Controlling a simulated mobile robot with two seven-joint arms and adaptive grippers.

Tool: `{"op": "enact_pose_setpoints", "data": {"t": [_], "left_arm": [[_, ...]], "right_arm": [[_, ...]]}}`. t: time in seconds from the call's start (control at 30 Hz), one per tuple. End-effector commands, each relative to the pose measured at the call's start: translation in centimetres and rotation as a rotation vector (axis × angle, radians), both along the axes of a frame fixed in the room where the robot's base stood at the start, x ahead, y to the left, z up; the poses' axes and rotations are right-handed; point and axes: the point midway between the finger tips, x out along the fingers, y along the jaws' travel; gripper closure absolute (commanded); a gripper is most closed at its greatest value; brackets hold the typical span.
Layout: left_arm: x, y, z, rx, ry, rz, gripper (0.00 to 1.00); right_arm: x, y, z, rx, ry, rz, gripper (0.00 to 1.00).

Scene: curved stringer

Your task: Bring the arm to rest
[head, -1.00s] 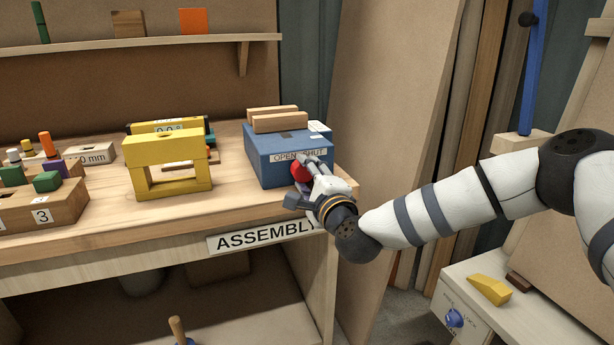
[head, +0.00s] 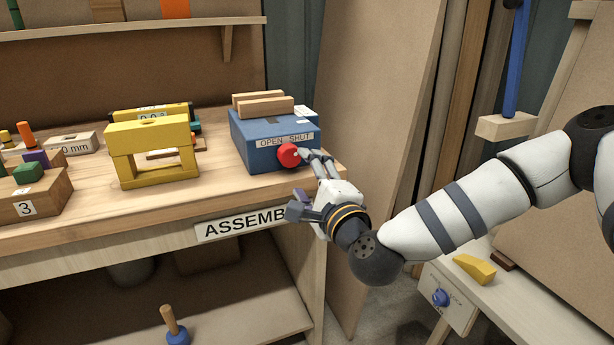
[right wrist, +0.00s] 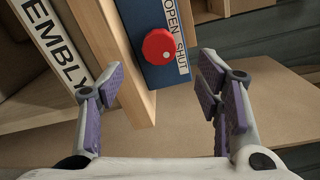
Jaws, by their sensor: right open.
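My right gripper (head: 312,183) is open and empty in front of the bench's right front corner, just before the blue box (head: 262,138). In the right wrist view its two purple-padded fingers (right wrist: 165,100) stand wide apart with nothing between the pads. The red knob (head: 288,155) is on the front of the blue box, under an OPEN SHUT label. The knob also shows in the right wrist view (right wrist: 159,46), beyond the fingertips and apart from them. My left gripper is not in view.
The wooden bench (head: 95,205) carries a yellow frame (head: 150,130) and a numbered block (head: 25,203). Two wooden bars (head: 262,102) lie on the blue box. A low table with a yellow wedge (head: 474,268) and a blue knob (head: 440,296) is under my right arm.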

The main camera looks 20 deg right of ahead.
Motion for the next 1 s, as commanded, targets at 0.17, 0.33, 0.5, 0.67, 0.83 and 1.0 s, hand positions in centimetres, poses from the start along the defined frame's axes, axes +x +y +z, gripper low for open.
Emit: {"op": "enact_pose_setpoints", "data": {"t": [0.17,0.33,0.5,0.67,0.83,1.0], "left_arm": [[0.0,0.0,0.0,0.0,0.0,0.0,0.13],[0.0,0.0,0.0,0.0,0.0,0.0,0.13],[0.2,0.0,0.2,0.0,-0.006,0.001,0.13],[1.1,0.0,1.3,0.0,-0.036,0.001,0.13],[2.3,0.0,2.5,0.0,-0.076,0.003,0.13],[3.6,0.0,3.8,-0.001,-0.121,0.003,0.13]], "right_arm": [[-0.2,0.0,0.1,0.0,-0.001,0.001,0.41],[-0.1,0.0,0.1,0.0,-0.001,0.001,0.41],[-0.9,1.1,-1.7,-0.046,0.046,0.035,0.41],[-7.3,6.0,-11.8,-0.314,0.314,0.25,0.41],[-20.0,8.1,-22.9,-0.663,0.632,0.589,0.41],[-35.3,5.4,-28.9,-0.982,0.91,0.993,0.41]]}}
